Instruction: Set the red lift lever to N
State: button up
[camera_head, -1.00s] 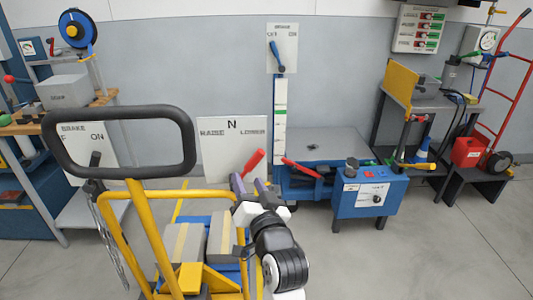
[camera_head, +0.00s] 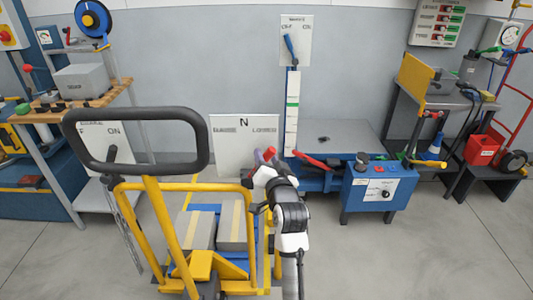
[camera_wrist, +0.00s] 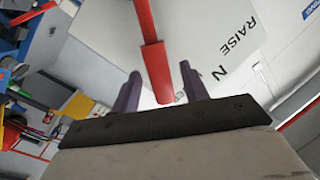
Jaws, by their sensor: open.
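The red lift lever (camera_head: 269,154) stands in front of a white panel (camera_head: 232,150) marked RAISE, N and LOWER. In the head view its red grip is in front of the panel's right side, below LOWER, right of N. My gripper (camera_head: 262,165) is at the lever and hides its lower part. In the wrist view the red lever (camera_wrist: 154,62) comes down between the two purple fingers of my open gripper (camera_wrist: 160,88). Gaps show on both sides of the lever, so the fingers appear not closed on it.
A yellow cart with a black loop handle (camera_head: 135,110) is left of my arm, with grey boxes (camera_head: 232,228) on it. A blue control box (camera_head: 372,190) and another red handle (camera_head: 310,160) are close on the right. Floor (camera_head: 430,260) is free at lower right.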

jog(key=shift+w+a, duration=0.2)
jog(key=shift+w, duration=0.35)
grip_shut()
